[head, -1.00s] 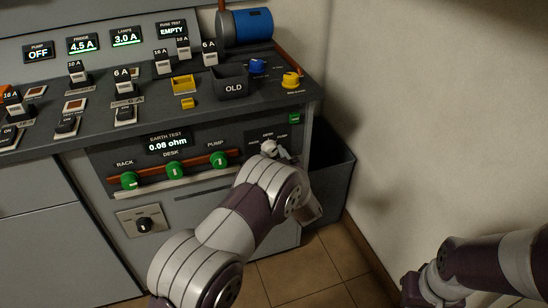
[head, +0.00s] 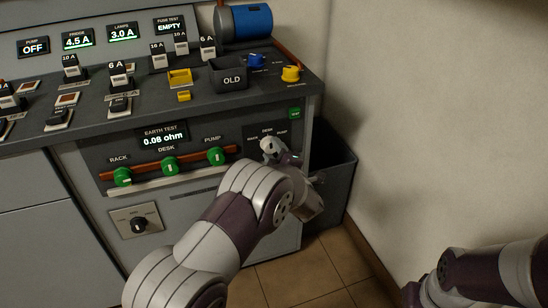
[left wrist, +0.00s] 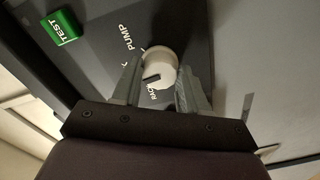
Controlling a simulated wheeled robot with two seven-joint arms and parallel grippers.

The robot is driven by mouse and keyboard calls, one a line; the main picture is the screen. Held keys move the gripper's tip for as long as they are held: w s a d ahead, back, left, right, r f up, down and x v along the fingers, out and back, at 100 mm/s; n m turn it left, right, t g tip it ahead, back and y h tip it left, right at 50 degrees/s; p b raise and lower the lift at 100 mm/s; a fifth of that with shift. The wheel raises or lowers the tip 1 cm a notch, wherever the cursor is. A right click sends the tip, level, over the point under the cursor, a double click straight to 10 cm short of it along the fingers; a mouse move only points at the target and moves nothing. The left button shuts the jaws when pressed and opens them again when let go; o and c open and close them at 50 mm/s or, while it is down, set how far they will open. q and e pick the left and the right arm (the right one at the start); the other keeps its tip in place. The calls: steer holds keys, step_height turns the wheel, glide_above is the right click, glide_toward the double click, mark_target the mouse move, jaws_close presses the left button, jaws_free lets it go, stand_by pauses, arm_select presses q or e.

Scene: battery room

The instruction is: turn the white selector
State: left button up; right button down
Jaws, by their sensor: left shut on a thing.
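The white selector (left wrist: 160,66) is a round knob with a dark pointer mark, on the dark panel at the right end of the cabinet front. In the left wrist view it sits between the fingers of my left gripper (left wrist: 155,82), which is shut on it. The mark points left and slightly down there, between the RACK label below and a partly hidden label at left. PUMP is printed above left.
A green TEST button (head: 295,113) is above the selector. The earth test display (head: 163,135) reads 0.08 ohm, above green knobs (head: 217,156) on a brown bar. A dark bin (head: 335,185) stands between cabinet and wall, close to my left wrist.

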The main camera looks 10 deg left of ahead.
arm_select(q)
steer(key=shift+f+n+b, duration=0.25)
steer(key=shift+n+b, duration=0.45)
steer(key=shift+n, duration=0.2)
steer(key=n+b, duration=0.5)
steer(key=b, duration=0.1)
steer(key=shift+n, duration=0.4)
steer(key=shift+r+n+b, duration=0.2)
steer(key=shift+n+b, duration=1.2)
steer(key=shift+b, duration=0.25)
steer(key=o, duration=1.1)
steer(key=shift+r, duration=0.1)
steer(key=shift+c, duration=0.2)
steer(key=shift+t, duration=0.3)
